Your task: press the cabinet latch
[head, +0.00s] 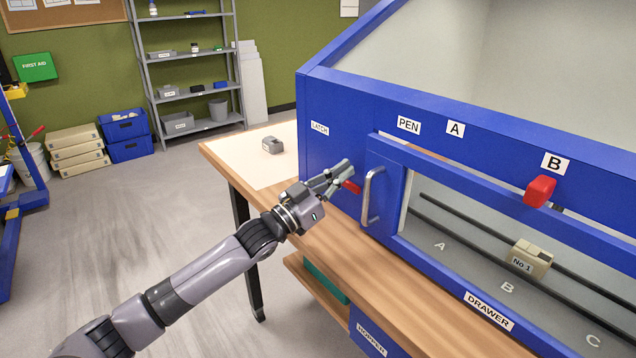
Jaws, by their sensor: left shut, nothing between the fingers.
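The blue cabinet (322,88) stands on a wooden table and has a "LATCH" label (320,128) on its left front post. A red latch piece (351,187) sticks out low on that post. My left gripper (348,172) is shut with nothing between its fingers, and its fingertips are right by the red piece, partly over the post. I cannot tell whether they touch it. The door with a silver handle (372,196) is just to the right and looks shut. My right gripper is not in view.
A red knob (540,190) sits under label B on the upper rail. A beige block marked "No 1" (531,259) stands inside the cabinet on dark rails. A small grey block (272,145) lies on the table (348,260) behind my gripper.

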